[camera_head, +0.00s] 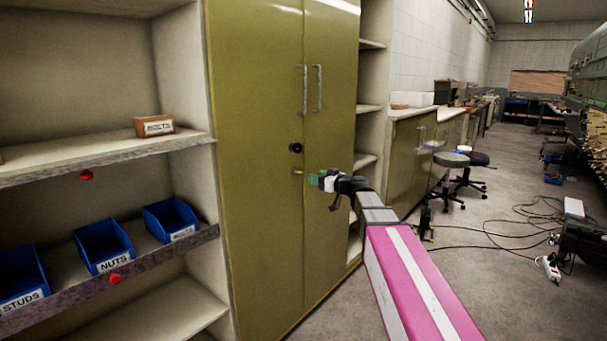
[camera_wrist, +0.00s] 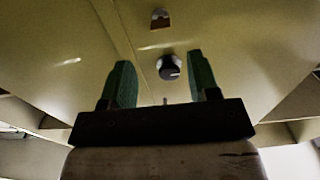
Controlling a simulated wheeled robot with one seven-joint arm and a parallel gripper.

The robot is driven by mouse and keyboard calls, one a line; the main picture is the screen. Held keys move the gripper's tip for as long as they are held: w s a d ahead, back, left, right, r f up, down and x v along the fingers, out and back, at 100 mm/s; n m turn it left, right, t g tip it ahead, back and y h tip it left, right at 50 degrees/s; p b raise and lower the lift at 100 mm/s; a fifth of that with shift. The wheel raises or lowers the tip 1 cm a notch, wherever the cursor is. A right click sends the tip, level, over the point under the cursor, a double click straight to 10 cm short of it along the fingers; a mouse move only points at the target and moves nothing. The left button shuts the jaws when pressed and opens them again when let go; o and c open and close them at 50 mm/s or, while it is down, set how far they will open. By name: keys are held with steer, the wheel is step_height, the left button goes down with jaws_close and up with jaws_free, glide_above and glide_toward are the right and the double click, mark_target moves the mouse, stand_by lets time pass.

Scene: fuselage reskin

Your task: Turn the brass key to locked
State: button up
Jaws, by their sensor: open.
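The tall olive cabinet (camera_head: 262,230) has two closed doors. A small brass key (camera_head: 298,171) sits on the left door, below a round black knob (camera_head: 295,147). My gripper (camera_head: 313,180) is just right of the key in the head view, with its green fingers pointing at the doors. In the wrist view my gripper (camera_wrist: 159,62) is open, with nothing held. The black knob (camera_wrist: 170,67) shows between the fingers there. A small metal piece (camera_wrist: 161,18), probably the key, shows above it, beyond the fingertips. I cannot tell the key's turn exactly.
Two vertical door handles (camera_head: 310,89) are above the knob. Open shelves at left hold blue bins (camera_head: 104,245) and a small labelled box (camera_head: 155,127). A stool (camera_head: 452,160) and loose cables lie on the floor at right.

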mark_target(299, 172)
steer(key=x, duration=1)
steer(key=c, duration=0.9)
